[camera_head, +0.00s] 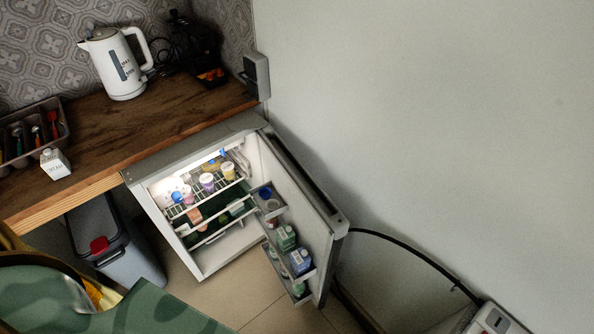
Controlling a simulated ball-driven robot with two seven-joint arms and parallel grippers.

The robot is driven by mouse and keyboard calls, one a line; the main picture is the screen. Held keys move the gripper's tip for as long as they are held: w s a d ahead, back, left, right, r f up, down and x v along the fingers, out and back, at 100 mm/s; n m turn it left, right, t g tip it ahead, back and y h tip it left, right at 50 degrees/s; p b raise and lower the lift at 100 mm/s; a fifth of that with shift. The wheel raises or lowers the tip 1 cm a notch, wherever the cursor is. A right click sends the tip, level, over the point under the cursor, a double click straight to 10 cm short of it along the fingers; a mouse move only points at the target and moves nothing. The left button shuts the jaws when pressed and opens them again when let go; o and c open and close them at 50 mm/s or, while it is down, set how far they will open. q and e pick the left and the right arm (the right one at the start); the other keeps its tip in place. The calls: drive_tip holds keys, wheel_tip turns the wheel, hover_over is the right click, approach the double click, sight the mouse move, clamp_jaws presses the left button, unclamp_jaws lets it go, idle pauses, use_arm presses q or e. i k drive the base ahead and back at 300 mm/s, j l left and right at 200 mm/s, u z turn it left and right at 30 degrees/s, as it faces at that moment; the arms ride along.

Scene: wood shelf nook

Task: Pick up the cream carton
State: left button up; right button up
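The cream carton (55,163) is a small white carton with dark lettering. It stands on the wooden counter (150,133) at the left, close to the front edge and just in front of the cutlery tray (65,128). Nothing is touching it from above. Neither of my grippers shows in the head view.
A white kettle (118,65) and a dark appliance (195,50) stand at the back of the counter. Below, a small fridge (158,206) stands open, stocked with cups and cartons. A grey bin (135,262) with a red latch is under the counter. The counter right of the carton is clear.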

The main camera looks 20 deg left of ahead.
sight(54, 163)
drive_tip(key=u, duration=0.45)
drive_tip(key=j+u, duration=0.15)
drive_tip(key=u, duration=0.25)
drive_tip(key=j+u, duration=0.1)
drive_tip(key=u, duration=0.8)
drive_tip(key=l+u, duration=0.1)
drive_tip(key=u, duration=0.25)
drive_tip(key=k+l+u, duration=0.1)
drive_tip(key=u, duration=0.25)
